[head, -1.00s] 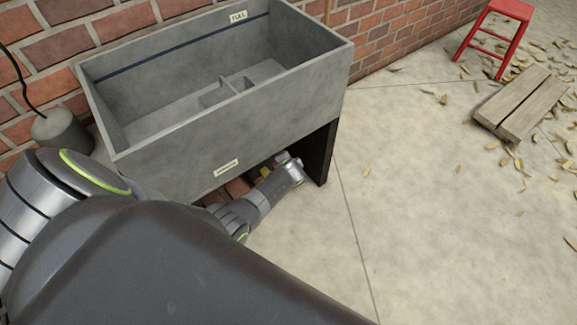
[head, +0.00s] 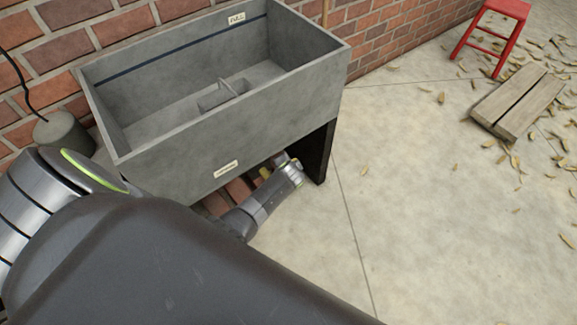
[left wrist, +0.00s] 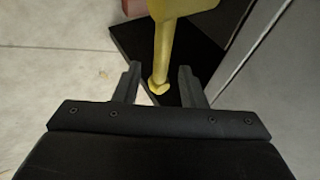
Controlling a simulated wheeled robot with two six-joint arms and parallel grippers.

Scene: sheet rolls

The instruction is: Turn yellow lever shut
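The yellow lever (left wrist: 164,50) runs down the middle of the left wrist view and ends in a wider yellow tip. My left gripper (left wrist: 159,72) is open, with one finger on each side of the lever's lower end. Gaps show between the lever and both fingers, so it is not gripped. In the head view a small yellow part (head: 265,173) shows under the grey sink (head: 240,130), beside my left arm's end. The left fingers are hidden there. My right gripper is not in view.
The sink's dark support (head: 319,152) stands close to the right of my left arm's end. Bricks (head: 238,189) lie under the sink.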

